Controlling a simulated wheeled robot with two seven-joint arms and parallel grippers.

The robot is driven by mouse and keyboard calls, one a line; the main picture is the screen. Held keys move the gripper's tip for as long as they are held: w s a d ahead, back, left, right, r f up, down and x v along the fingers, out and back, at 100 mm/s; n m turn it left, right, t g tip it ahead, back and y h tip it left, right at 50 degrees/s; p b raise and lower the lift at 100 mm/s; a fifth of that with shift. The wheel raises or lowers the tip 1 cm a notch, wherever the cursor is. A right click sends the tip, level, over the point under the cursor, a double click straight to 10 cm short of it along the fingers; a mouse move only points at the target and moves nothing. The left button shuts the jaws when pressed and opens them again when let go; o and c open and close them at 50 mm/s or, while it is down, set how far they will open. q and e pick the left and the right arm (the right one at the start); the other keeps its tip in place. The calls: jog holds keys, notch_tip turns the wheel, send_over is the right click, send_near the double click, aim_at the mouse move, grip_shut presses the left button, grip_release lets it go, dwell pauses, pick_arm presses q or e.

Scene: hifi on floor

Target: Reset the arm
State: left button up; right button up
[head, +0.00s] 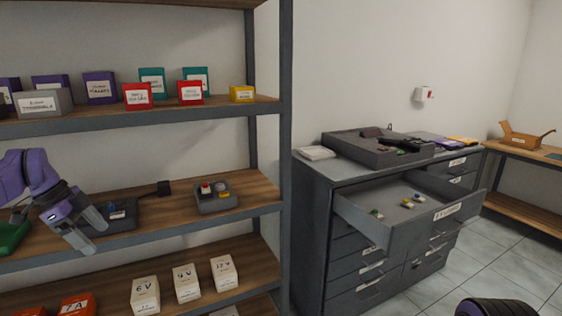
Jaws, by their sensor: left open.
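My left gripper (90,230) comes in from the left with its purple arm. It is in front of the middle shelf (150,218) of the rack, and its jaws point down and to the right. The jaws are open and I see nothing between them. Behind it on the shelf is a dark device (122,212), partly covered by the gripper. My right gripper is not in view; only a dark rounded part shows at the bottom right edge.
A small grey box (215,197) with knobs stands on the same shelf. Boxes, including a yellow one (242,93), line the upper shelf; white voltage boxes (187,283) stand below. A grey cabinet (318,235) has an open drawer (375,226) jutting out. Tiled floor (490,256) lies right.

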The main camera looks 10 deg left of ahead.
pick_arm(q)
notch_tip(320, 180, down, 11)
jog(key=w+m+y, duration=0.3)
jog(key=m+y, duration=0.7)
jog(key=m, duration=0.6)
jog(key=s+d+f+m+t+y, duration=0.1)
jog(key=s+d+f+m+t, duration=0.1)
jog(key=d+f+m, duration=0.5)
jog(key=s+d+f+m+t+y, duration=0.25)
jog(key=f+m, duration=0.55)
jog(key=m, duration=0.4)
jog(key=s+d+f+m+h, duration=0.4)
jog(key=s+d+f+m, duration=0.4)
jog(key=s+f+m, duration=0.2)
jog(key=s+d+f+m+g+h, duration=0.1)
jog(key=s+f+m+g, duration=0.1)
jog(key=s, duration=0.8)
jog(key=s+d+f+m+g+h, duration=0.1)
jog(key=s+f+m, duration=0.3)
jog(key=s, duration=0.6)
jog(key=shift+f+m+g, duration=0.3)
jog(key=shift+f+g, duration=0.05)
jog(key=shift+c, duration=0.4)
